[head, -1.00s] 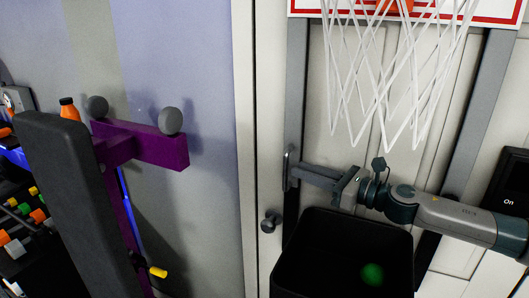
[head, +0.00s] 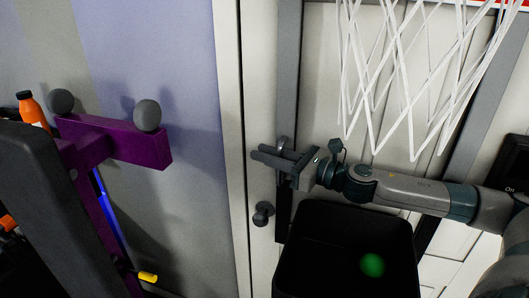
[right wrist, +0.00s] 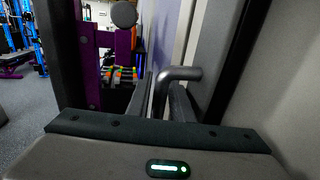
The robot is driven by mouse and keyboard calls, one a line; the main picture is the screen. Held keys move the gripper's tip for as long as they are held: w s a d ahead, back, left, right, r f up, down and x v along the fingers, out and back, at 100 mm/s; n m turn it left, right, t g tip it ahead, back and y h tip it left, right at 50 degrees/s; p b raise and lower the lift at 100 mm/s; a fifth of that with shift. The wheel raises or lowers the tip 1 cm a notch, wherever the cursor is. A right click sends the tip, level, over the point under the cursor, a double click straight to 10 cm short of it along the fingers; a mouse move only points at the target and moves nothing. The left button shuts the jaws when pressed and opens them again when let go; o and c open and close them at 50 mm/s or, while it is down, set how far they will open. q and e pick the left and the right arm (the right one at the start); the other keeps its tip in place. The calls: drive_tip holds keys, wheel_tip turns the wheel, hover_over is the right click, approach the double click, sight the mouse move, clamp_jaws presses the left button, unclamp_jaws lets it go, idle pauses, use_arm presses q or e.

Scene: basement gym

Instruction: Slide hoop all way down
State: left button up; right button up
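The hoop's white net (head: 410,80) hangs at the upper right of the head view. Its rim is out of frame, and only a red-edged corner of the backboard (head: 513,4) shows. A grey metal handle (head: 284,146) stands on the grey left rail (head: 288,60); its bent bar (right wrist: 180,73) also shows in the right wrist view. My right gripper (head: 262,155) reaches leftward past the handle. Its fingers are apart, with the bar between them in the right wrist view; firm contact is not visible. My left gripper is not in view.
A black bin (head: 345,240) with a green ball (head: 372,265) stands below my right arm. A dark knob (head: 263,213) sticks out below the handle. A purple rack (head: 120,145) with grey rollers stands left. A dark box (head: 512,165) is at the right edge.

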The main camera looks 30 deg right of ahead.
clamp_jaws()
wheel_tip(320, 180, down, 9)
drive_tip(key=b, duration=0.7)
drive_tip(key=shift+f+b, duration=0.15)
drive_tip(key=shift+b, duration=0.15)
unclamp_jaws()
drive_tip(key=shift+w, duration=0.1)
drive_tip(key=shift+d, duration=0.1)
